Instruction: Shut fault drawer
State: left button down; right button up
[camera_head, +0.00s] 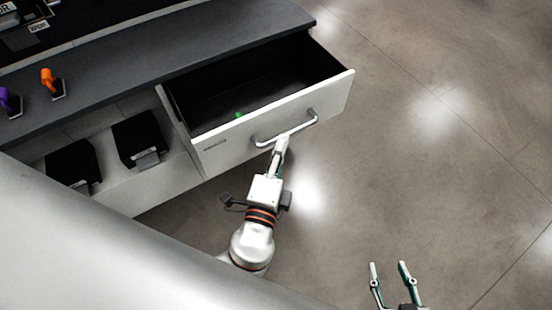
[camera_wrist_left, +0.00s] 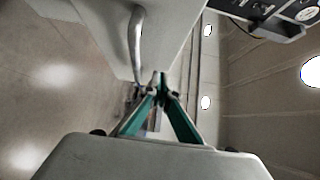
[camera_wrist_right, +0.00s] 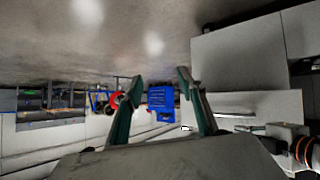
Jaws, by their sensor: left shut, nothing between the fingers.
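The drawer (camera_head: 280,125) is pulled out from under the dark bench top, with its white front facing the open floor. Its curved metal handle (camera_head: 312,119) also shows in the left wrist view (camera_wrist_left: 136,40). A small green item (camera_head: 238,115) lies inside the drawer. My left gripper (camera_head: 281,141) is shut and empty, with its fingertips at the drawer front just by the handle; whether they touch it I cannot tell. The left wrist view shows its closed fingertips (camera_wrist_left: 160,80). My right gripper (camera_head: 390,266) is open and empty over the floor, away from the drawer; its fingers (camera_wrist_right: 160,75) show apart.
The dark bench top (camera_head: 180,55) carries an orange-handled tool (camera_head: 47,78) and a purple-handled tool (camera_head: 8,98). Black bins (camera_head: 138,137) stand on the shelf left of the drawer. The floor (camera_head: 440,150) to the right is clear. A blue box (camera_wrist_right: 161,100) shows in the right wrist view.

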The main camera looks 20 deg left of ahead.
aim_at(275, 116)
pick_arm(q)
jog(key=w+a, duration=0.1)
jog(key=w, duration=0.1)
jog(key=w+a, duration=0.2)
jog(key=shift+w+a+r+p, duration=0.1)
jog(key=shift+w+p, duration=0.1)
jog(key=shift+p, duration=0.15)
jog(key=shift+w+a, duration=0.15)
pick_arm(e)
jog(key=shift+s+d+f, duration=0.1)
jog(key=shift+s+d, duration=0.05)
jog(key=shift+s, duration=0.05)
pick_arm(q)
jog(key=shift+w+a, duration=0.35)
jog(key=shift+a, duration=0.2)
jog(key=w+a, duration=1.3)
jog(key=a, duration=0.4)
pick_arm(e)
jog(key=shift+r, duration=0.2)
pick_arm(q)
jog(key=shift+w+a+r, duration=0.1)
jog(key=shift+w+a, duration=0.05)
pick_arm(e)
jog(key=shift+d, duration=0.15)
